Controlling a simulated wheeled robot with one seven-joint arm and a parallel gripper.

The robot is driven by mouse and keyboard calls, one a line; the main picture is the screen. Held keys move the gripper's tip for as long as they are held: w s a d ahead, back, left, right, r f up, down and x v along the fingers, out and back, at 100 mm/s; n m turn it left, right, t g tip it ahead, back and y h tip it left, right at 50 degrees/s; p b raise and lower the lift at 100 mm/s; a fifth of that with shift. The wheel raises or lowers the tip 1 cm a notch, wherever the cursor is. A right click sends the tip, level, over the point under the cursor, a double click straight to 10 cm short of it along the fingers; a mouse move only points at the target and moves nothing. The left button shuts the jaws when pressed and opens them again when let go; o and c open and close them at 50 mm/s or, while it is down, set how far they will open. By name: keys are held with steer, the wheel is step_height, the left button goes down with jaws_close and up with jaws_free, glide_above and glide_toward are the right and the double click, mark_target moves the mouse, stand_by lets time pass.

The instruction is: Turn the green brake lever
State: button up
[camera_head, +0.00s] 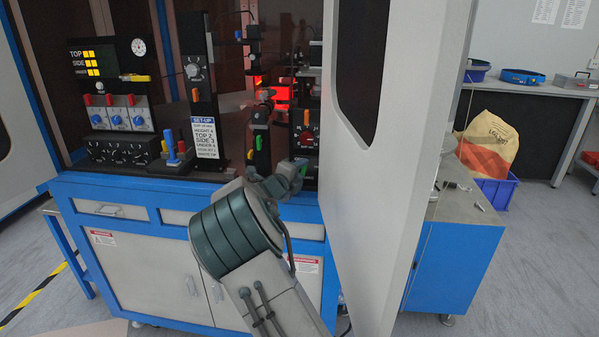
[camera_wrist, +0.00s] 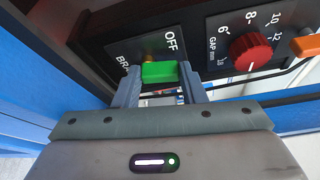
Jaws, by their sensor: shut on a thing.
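The green brake lever (camera_wrist: 159,72) shows in the wrist view between the two fingers of my gripper (camera_wrist: 160,88). The fingers are shut on it, one on each side. Behind it is a dark panel with the label OFF and a partly hidden label starting with BRA. In the head view my gripper (camera_head: 300,168) reaches to the front of the machine, at the right end of the blue ledge. A bit of green (camera_head: 303,170) shows at its tip there; my arm hides most of that spot.
A red GAP knob (camera_wrist: 250,52) and an orange handle (camera_wrist: 306,45) sit to the right of the lever in the wrist view. The open grey door (camera_head: 385,180) stands close on my arm's right. A SET-UP sign post (camera_head: 204,135) stands to the left.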

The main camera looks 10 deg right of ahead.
steer(key=shift+r, duration=0.1)
steer(key=shift+s+d+m+g+y+p, duration=0.15)
steer(key=shift+m+y+p, duration=0.15)
steer(key=shift+m, duration=0.3)
steer(key=shift+w+d+m+g+y+p, duration=0.15)
steer(key=shift+m+y+p, duration=0.15)
steer(key=shift+m, duration=0.3)
steer(key=shift+s+d+m+y+b, duration=0.15)
steer(key=shift+m+y+b, duration=0.25)
steer(key=shift+m, duration=0.45)
steer(key=shift+s+d+m+y+b, duration=0.1)
steer(key=shift+m+y+b, duration=0.15)
steer(key=shift+m+y, duration=0.45)
steer(key=shift+m+g, duration=0.3)
steer(key=shift+m, duration=0.05)
steer(key=o, duration=1)
steer(key=shift+a, duration=0.1)
steer(key=v, duration=1.3)
steer(key=shift+s+a, duration=0.15)
steer(key=shift+s, duration=0.2)
